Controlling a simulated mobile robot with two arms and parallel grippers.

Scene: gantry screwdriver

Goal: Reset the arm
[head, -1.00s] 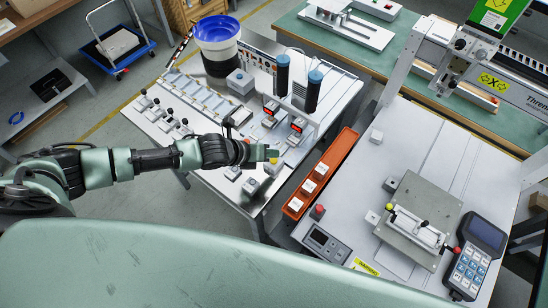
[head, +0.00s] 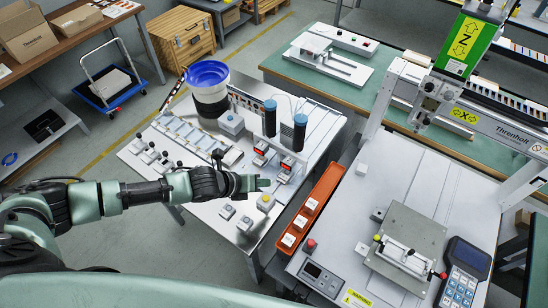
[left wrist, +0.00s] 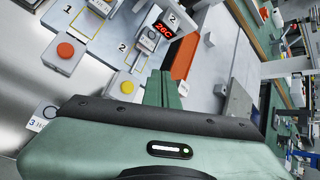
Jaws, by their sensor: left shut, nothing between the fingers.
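My left arm (head: 140,193) reaches in from the left of the head view, stretched out over the front of the white bench. Its left gripper (head: 264,183) is shut and empty, above the small button boxes and just behind the yellow button box (head: 265,202). In the left wrist view the green fingers (left wrist: 161,88) are together, with the yellow button (left wrist: 127,87) to their left and an orange button box (left wrist: 64,52) further left. I cannot tell the exact height of the fingers above the bench. My right gripper is not in view.
The white bench (head: 190,175) carries a blue-rimmed bowl (head: 208,78) and two dark blue-topped cylinders. An orange bin (head: 312,208) with white blocks stands right of the gripper. Further right are the gantry table (head: 400,165), a fixture plate (head: 408,240) and a pendant (head: 463,272).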

